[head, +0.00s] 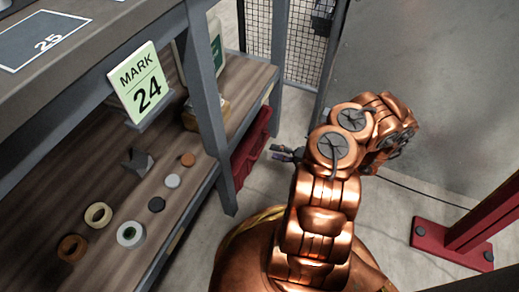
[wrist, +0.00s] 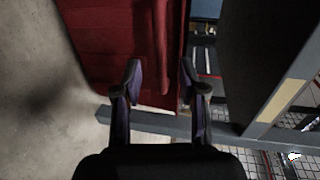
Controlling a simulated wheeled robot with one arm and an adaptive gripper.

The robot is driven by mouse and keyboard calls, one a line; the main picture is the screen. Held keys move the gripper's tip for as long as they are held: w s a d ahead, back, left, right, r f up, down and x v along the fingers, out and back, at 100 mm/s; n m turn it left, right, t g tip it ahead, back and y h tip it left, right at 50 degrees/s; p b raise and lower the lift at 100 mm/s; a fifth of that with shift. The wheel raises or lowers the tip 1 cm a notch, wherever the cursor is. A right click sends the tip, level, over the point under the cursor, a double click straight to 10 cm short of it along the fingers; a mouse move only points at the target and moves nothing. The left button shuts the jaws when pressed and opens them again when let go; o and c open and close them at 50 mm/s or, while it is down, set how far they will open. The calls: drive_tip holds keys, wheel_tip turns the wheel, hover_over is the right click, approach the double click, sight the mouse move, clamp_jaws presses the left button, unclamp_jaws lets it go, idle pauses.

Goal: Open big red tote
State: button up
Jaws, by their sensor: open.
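The big red tote (head: 250,148) is partly visible in the head view, low beside the bench's front leg, which hides part of it. In the wrist view its red side (wrist: 105,40) fills the upper middle, with a raised vertical strip (wrist: 164,45) along its right edge. My gripper (wrist: 162,75) is open, with the strip lying between the lines of its two fingers. I cannot tell whether the fingers touch it. In the head view my gripper (head: 287,153) is small, just right of the tote. Whether the tote is open or closed is unclear.
A wooden bench shelf (head: 125,215) holds tape rolls and small discs. A MARK 24 sign (head: 140,84) stands above it. A grey bar (wrist: 165,122) crosses the wrist view below the fingertips. A red post base (head: 450,245) stands right. Concrete floor (head: 262,185) is clear near the tote.

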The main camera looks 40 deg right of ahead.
sight(261, 148)
drive_tip(key=shift+b+x, duration=1.35)
drive_tip(key=shift+x, duration=2.15)
drive_tip(key=shift+c, duration=0.3)
clamp_jaws()
